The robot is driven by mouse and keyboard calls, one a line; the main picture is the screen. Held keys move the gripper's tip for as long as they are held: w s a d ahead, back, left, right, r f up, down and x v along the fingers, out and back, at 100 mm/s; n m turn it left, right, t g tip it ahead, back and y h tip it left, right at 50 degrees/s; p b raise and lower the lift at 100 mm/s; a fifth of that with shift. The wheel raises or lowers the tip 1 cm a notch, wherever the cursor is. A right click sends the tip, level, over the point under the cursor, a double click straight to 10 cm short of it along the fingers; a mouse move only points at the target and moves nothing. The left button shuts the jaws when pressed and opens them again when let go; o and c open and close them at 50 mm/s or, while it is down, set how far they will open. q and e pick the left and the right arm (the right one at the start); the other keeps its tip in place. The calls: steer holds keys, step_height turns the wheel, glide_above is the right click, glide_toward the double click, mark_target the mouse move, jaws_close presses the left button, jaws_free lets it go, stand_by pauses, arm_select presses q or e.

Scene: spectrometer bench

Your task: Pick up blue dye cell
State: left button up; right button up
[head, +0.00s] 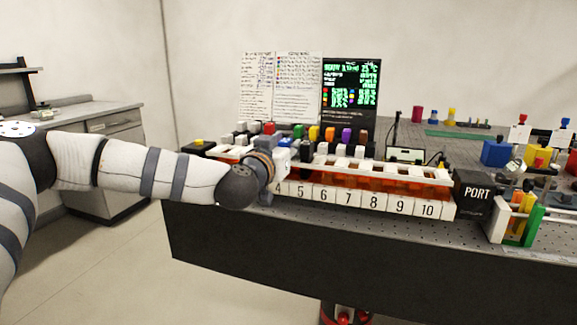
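A row of cells with coloured caps stands behind the numbered rack. My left arm reaches in from the left. My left gripper (284,157) is at the rack's left part, in front of and below the red and blue caps. Its fingers are small and partly lost against the white blocks, so I cannot tell whether they are open or hold anything. My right gripper is not in view.
The rack (370,202) shows slots numbered up to 10, with white-topped pieces in an orange tray. A black PORT box (472,195) stands at its right end. A larger blue block (495,152) and coloured plates are further right. A dark display (350,92) stands behind.

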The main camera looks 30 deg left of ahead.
arm_select(q)
steer(key=shift+r, duration=0.2)
jaws_close()
